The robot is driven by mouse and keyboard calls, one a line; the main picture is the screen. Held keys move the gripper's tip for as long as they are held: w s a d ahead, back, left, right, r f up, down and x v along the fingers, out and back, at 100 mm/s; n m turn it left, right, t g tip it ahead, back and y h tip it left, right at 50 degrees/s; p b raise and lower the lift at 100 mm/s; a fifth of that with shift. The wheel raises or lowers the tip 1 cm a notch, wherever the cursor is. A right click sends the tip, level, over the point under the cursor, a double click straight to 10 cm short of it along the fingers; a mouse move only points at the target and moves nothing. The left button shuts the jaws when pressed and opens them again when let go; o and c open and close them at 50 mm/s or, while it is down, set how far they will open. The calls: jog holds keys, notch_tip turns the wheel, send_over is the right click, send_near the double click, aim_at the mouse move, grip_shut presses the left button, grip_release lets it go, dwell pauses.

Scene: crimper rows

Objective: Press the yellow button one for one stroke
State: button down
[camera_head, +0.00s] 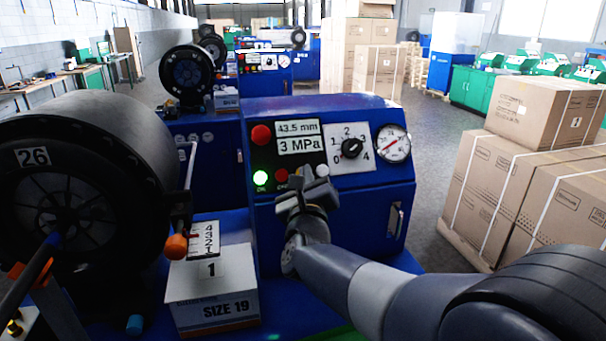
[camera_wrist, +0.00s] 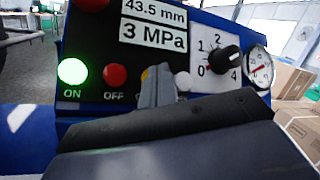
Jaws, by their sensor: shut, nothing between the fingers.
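The crimper's control panel (camera_head: 345,200) faces me with a row of buttons. In the wrist view a sliver of the yellow button (camera_wrist: 145,74) shows at the left edge of my gripper's fingers, which cover most of it.
A white button (camera_wrist: 182,81) lies just right of the fingers. Above are a red button (camera_head: 261,135), displays reading 43.5 mm and 3 MPa (camera_head: 299,144), a black knob (camera_head: 351,148) and a gauge (camera_head: 393,145). A box marked SIZE 19 (camera_head: 215,300) stands left of my arm.

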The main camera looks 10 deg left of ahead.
jog(key=shift+s+d+r, duration=0.15)
jog(key=shift+s+r, duration=0.1)
jog(key=shift+s, duration=0.1)
jog(key=shift+r, duration=0.1)
jog(key=s+r, duration=0.1)
jog(key=s+d, duration=0.1)
jog(key=s+r, duration=0.1)
jog(key=shift+s+d+r, duration=0.3)
jog(key=shift+s+d, duration=0.1)
dwell(2.3)
jog(key=w+p, duration=0.1)
jog(key=p, duration=0.1)
jog(key=shift+w+a+f+p, duration=0.35)
jog(key=shift+w+a+p, duration=0.05)
jog(key=p, duration=0.3)
jog(key=shift+s+r, duration=0.1)
jog(key=shift+s, duration=0.05)
